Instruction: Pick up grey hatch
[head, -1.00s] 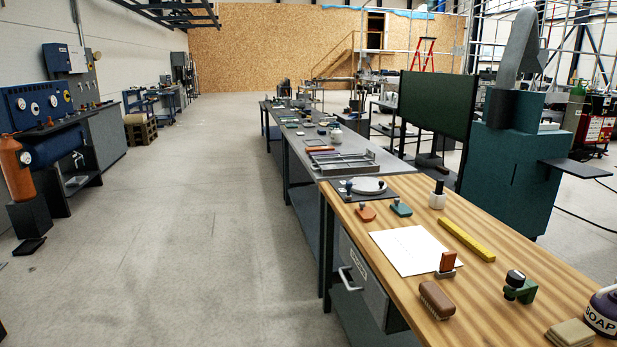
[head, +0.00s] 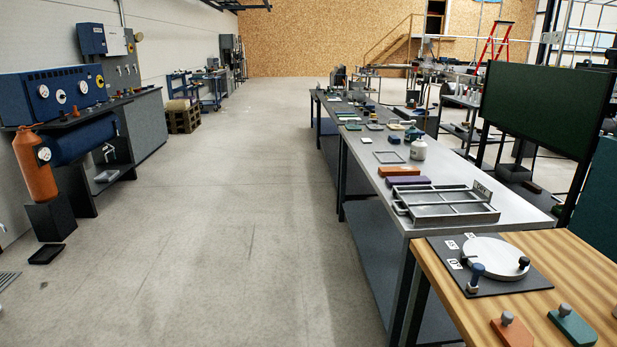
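I cannot single out a grey hatch with certainty. A round pale grey disc (head: 497,259) lies on a dark square plate (head: 452,245) with small white labels, on the near wooden bench at the lower right. A blue-topped peg (head: 477,274) and a black knob (head: 524,262) stand at the disc's edge. A grey metal frame tray (head: 446,208) with dividers sits on the grey bench beyond. A thin flat grey frame (head: 388,157) lies farther back on that bench. Neither of my grippers is in view.
The wooden bench (head: 590,270) and grey bench (head: 510,208) run along the right. An orange block (head: 506,330) and a green block (head: 572,325) lie on the near bench. A dark screen (head: 545,108) stands behind. The floor (head: 230,220) left of the benches is mostly clear.

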